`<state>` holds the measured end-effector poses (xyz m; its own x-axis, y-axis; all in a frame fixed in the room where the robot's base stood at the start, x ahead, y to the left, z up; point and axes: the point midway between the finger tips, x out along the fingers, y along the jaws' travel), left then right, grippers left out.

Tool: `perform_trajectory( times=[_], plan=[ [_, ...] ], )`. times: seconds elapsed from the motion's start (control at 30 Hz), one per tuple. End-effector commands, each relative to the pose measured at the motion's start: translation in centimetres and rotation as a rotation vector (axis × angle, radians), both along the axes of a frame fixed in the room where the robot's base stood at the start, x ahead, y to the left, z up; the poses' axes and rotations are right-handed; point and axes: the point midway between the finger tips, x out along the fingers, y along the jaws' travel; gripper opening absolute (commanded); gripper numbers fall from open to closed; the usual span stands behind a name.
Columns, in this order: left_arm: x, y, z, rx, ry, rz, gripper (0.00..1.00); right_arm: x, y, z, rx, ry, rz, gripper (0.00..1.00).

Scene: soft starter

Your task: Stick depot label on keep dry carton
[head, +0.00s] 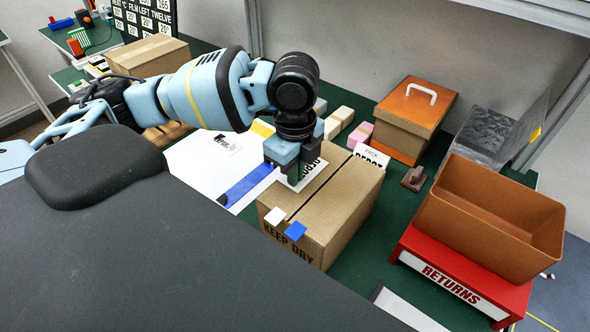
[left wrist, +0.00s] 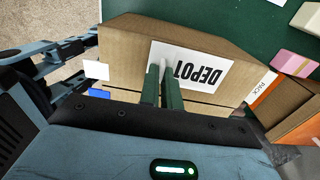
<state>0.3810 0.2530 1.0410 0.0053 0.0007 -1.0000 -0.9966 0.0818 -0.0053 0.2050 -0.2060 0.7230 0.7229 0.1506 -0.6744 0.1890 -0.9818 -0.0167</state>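The keep dry carton (head: 340,215) stands on the green table in the middle of the head view, with "KEEP DRY" on its front. The white depot label (head: 322,172) is at its top face; its black "DEPOT" print shows in the left wrist view (left wrist: 205,68). My left gripper (head: 295,179) points down over the carton top, at the label's edge. In the left wrist view its two green fingers (left wrist: 162,88) are close together, with a thin white piece of the label between them. Whether the label's whole underside touches the carton is hidden. My right gripper is out of view.
White and blue tabs (head: 295,231) sit at the carton's front edge. A "PACK DEPOT" card (head: 373,156) stands behind it. A brown bin (head: 480,225) rests on the red returns stand (head: 440,276) at right. A white sheet (head: 195,165) lies left; an orange-lidded box (head: 400,128) stands behind.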

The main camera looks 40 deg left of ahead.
Motion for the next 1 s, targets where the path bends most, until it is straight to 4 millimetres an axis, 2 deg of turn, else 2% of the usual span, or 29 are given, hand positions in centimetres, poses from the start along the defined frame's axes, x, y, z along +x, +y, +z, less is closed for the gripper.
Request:
perform_trajectory(
  times=[0.03, 0.2, 0.53, 1.0],
  plan=[
    [-0.1, 0.0, -0.3, 0.0, 0.006, 0.0, 0.11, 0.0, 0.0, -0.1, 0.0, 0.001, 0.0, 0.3],
    [0.0, 0.0, -0.2, 0.0, 0.005, 0.0, 0.3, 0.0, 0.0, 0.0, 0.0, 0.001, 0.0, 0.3],
    [0.0, 0.0, 0.1, 0.0, 0.002, 0.001, 0.3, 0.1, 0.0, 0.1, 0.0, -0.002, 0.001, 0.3],
    [-0.1, -0.1, 6.8, 0.0, -0.002, 0.001, 0.3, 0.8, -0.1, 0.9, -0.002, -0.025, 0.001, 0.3]
  ],
)
